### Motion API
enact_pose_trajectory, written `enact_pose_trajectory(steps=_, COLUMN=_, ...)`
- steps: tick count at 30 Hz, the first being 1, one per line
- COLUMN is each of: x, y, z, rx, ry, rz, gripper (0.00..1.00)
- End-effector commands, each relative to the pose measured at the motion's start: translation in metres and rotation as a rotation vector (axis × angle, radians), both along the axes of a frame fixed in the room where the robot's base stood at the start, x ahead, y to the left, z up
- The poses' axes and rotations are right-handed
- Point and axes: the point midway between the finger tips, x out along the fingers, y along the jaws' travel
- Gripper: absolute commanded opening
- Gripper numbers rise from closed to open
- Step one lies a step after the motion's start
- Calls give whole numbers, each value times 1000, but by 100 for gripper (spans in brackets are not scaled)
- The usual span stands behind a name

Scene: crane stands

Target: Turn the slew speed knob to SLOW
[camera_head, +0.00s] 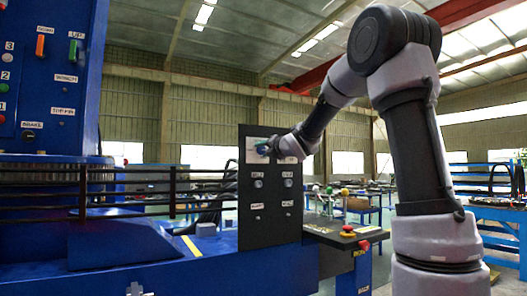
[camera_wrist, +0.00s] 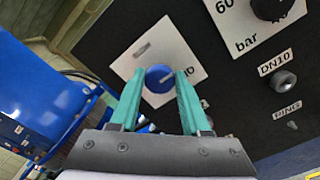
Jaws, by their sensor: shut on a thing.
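A round blue knob (camera_wrist: 158,77) sits on a white plate (camera_wrist: 190,45) on a black panel. A pale line on the knob points up and to the right in the wrist view. My gripper (camera_wrist: 160,82) has its green fingers on either side of the knob and is shut on it. Part of the plate's lettering is hidden by the right finger, and I cannot read SLOW or a slew speed label. In the head view my gripper (camera_head: 264,148) is at the upper part of the black panel (camera_head: 262,229) and mostly hides the knob.
A second white plate with "60" and "bar" carries a black knob (camera_wrist: 272,6). A "DN10" fitting (camera_wrist: 284,81) is below it. A red and yellow stop button (camera_head: 347,231) stands on the console to the right. A blue cabinet (camera_head: 48,75) with controls is at left.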

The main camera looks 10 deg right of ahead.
Motion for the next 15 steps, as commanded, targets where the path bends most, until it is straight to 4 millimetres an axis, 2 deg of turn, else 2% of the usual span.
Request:
enact_pose_trajectory(steps=4, x=0, y=0, z=-3, rx=-1, ry=6, rz=1, gripper=0)
enact_pose_trajectory(steps=5, x=0, y=0, z=-3, rx=-1, ry=6, rz=1, gripper=58)
enact_pose_trajectory(steps=6, x=0, y=0, z=-3, rx=-1, ry=6, rz=1, gripper=74)
enact_pose_trajectory(steps=7, x=0, y=0, z=-3, rx=-1, ry=5, rz=1, gripper=76)
enact_pose_trajectory(steps=15, x=0, y=0, z=-1, rx=0, ry=3, rz=0, gripper=76)
